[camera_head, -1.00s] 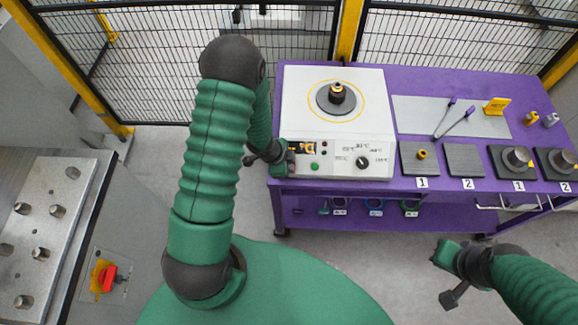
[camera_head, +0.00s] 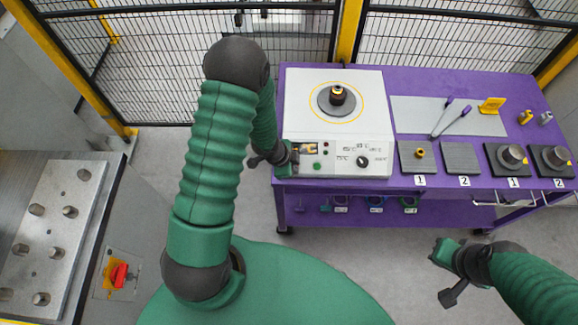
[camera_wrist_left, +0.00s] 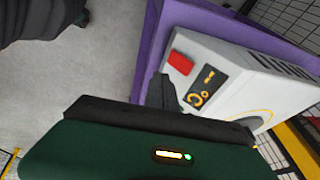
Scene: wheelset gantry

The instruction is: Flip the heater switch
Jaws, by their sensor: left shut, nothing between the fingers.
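The heater (camera_head: 296,110) is a white box with a round grey plate on top, standing at the left of the purple table. Its front panel has a dark labelled patch (camera_head: 306,147) at the left end, a green button (camera_head: 317,166) and a black knob (camera_head: 362,161). My left gripper (camera_head: 287,160) is shut and empty at the panel's left end, partly hiding it. In the left wrist view, its grey finger (camera_wrist_left: 160,92) is close to the heater's edge, beside a red block (camera_wrist_left: 182,63) and the dark patch. I cannot tell whether it touches. My right gripper (camera_head: 446,272) is low at the right, apart from the table.
The purple table (camera_head: 435,83) also holds a grey mat (camera_head: 415,108) with tweezers, a yellow stand (camera_head: 491,105) and several dark square pads. A mesh fence stands behind. A metal plate with bolts (camera_head: 52,230) is at the left. Floor shows before the table.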

